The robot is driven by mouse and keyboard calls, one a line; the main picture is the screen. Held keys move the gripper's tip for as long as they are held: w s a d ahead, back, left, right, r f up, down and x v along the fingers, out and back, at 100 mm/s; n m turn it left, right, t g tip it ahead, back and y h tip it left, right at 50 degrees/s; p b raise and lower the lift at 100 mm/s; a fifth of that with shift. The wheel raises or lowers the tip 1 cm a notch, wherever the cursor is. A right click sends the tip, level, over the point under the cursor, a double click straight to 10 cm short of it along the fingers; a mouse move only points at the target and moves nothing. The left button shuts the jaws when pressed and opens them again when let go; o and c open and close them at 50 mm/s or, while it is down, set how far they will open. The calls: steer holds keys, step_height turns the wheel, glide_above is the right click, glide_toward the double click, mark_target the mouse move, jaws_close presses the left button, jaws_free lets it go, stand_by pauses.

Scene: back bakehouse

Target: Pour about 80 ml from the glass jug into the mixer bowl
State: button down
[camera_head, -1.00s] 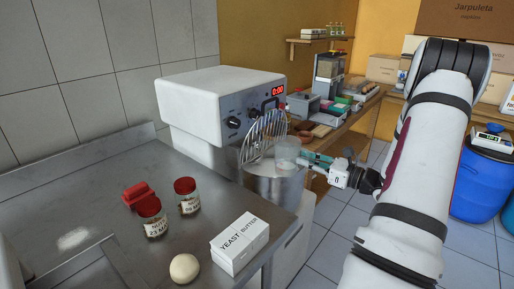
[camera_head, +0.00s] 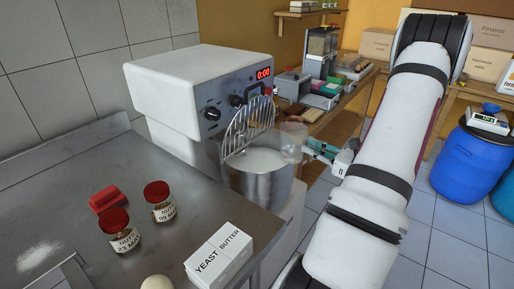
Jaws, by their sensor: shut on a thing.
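The glass jug (camera_head: 293,142) is clear and sits in my gripper (camera_head: 312,152), which is shut on it. My gripper holds it at the right rim of the mixer bowl, slightly above it; I cannot tell how far it is tilted, or whether liquid is flowing. The mixer bowl (camera_head: 262,188) is metal and contains something white. It stands under the white mixer (camera_head: 190,88), whose wire guard (camera_head: 247,128) rises over the bowl's back left side. The mixer display reads 0:00. The liquid level in the jug is too small to tell.
On the steel counter (camera_head: 120,215) stand two red-lidded jars (camera_head: 160,202), a red object (camera_head: 108,198), a yeast and butter box (camera_head: 219,256) and a pale dough ball (camera_head: 158,283). Behind is a wooden bench with boxes. A blue barrel (camera_head: 466,165) stands right, with clear floor before it.

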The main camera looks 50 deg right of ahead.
mark_target(315, 141)
steer(key=w+r+g+p, duration=0.1)
steer(key=g+p, duration=0.1)
steer(key=w+r+g+p, duration=0.1)
steer(key=p, duration=0.2)
steer(key=shift+w+g+p, duration=0.25)
steer(key=shift+g+p, duration=0.05)
steer(key=shift+g, duration=0.1)
steer(key=w+r+g+p, duration=0.2)
steer(key=p, duration=0.2)
steer(key=shift+w+r+g, duration=0.1)
steer(key=shift+w+g, duration=0.2)
steer(key=shift+w, duration=0.05)
steer(key=shift+w+g+p, duration=0.3)
steer(key=shift+w+p, duration=0.05)
steer(key=shift+p, duration=0.25)
steer(key=shift+w+r+g+p, duration=0.2)
steer(key=shift+w+g+p, duration=0.3)
steer(key=shift+p, duration=0.55)
steer(key=shift+w+g, duration=0.1)
steer(key=shift+g, duration=0.2)
steer(key=shift+w+g+p, duration=0.45)
steer(key=shift+g+p, duration=0.15)
steer(key=shift+p, duration=0.3)
steer(key=shift+w+f+g, duration=0.15)
steer(key=shift+w+g, duration=0.4)
steer(key=shift+g, duration=0.25)
